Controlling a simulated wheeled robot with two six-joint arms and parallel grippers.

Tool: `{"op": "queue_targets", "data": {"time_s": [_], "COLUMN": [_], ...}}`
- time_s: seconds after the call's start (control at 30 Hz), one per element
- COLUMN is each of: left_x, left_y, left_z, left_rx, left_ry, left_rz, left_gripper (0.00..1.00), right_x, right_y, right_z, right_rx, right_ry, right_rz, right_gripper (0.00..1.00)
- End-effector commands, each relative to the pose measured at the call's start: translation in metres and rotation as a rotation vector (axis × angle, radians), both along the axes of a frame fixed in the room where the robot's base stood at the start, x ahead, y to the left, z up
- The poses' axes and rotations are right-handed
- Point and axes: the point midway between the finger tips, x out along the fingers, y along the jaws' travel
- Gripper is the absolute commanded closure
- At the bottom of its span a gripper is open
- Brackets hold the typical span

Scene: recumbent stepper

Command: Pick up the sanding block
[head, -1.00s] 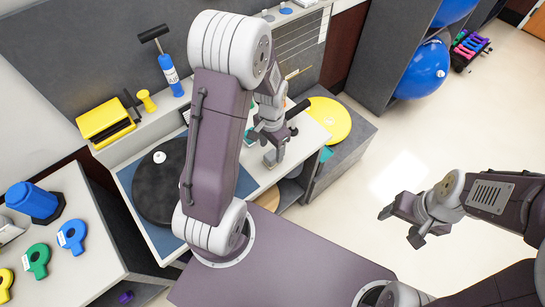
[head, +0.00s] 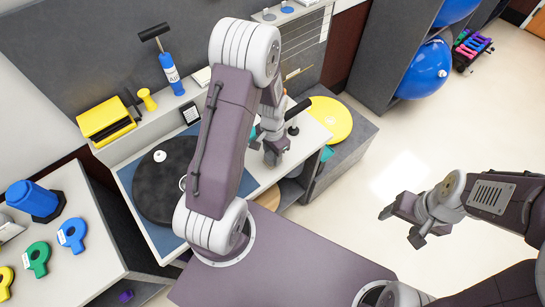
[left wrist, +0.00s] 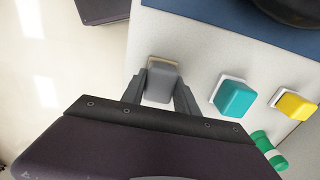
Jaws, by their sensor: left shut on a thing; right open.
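In the left wrist view, a grey block (left wrist: 160,82) with a pale base sits between the fingers of my left gripper (left wrist: 163,88); it looks like the sanding block. The fingers are shut on its two sides. It is over the pale table top near the edge; I cannot tell if it touches the surface. In the head view, my left gripper (head: 273,152) is low at the table's right part, and the block is too small to make out there. My right gripper (head: 415,222) is open and empty over the floor at the right.
A teal block (left wrist: 235,98), a yellow block (left wrist: 296,105) and a green cylinder (left wrist: 266,148) stand beside the held block. A black disc (head: 160,185) lies on the table (head: 268,178). A yellow disc (head: 331,118) is behind my left gripper. Open floor (head: 400,130) is at right.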

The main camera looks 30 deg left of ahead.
Motion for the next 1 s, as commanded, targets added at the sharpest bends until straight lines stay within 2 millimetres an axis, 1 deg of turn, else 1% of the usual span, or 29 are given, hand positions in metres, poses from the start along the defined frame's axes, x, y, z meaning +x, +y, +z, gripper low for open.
{"op": "queue_targets", "data": {"time_s": [0.17, 0.27, 0.37, 0.47, 0.57, 0.8, 0.9, 1.0], "left_x": [0.000, 0.001, 0.001, 0.002, 0.009, 0.026, 0.031, 0.035], "left_y": [0.000, 0.000, 0.000, 0.000, -0.022, -0.076, -0.093, -0.104], "left_z": [0.002, 0.009, 0.023, 0.044, 0.055, 0.088, 0.099, 0.106], "left_rx": [0.001, 0.000, 0.001, 0.001, 0.001, 0.000, 0.001, 0.001], "left_ry": [-0.001, -0.004, -0.006, -0.007, -0.005, -0.004, -0.004, -0.001], "left_rz": [0.000, 0.000, 0.000, 0.000, -0.007, -0.006, -0.004, -0.002], "left_gripper": [1.00, 1.00, 1.00, 1.00, 1.00, 1.00, 1.00, 1.00], "right_x": [0.000, 0.000, 0.000, 0.000, 0.000, 0.000, 0.000, 0.000], "right_y": [0.000, 0.000, 0.000, 0.000, 0.000, 0.000, 0.000, 0.000], "right_z": [0.000, 0.001, 0.002, 0.004, 0.003, 0.004, 0.004, 0.004], "right_rx": [0.000, 0.000, 0.000, 0.000, 0.000, 0.000, 0.000, 0.000], "right_ry": [0.000, 0.000, 0.000, 0.000, 0.000, 0.000, 0.000, 0.000], "right_rz": [0.000, 0.000, 0.000, 0.000, 0.000, 0.000, 0.000, 0.000], "right_gripper": [0.33, 0.33, 0.33, 0.33, 0.33, 0.33, 0.33, 0.33]}}
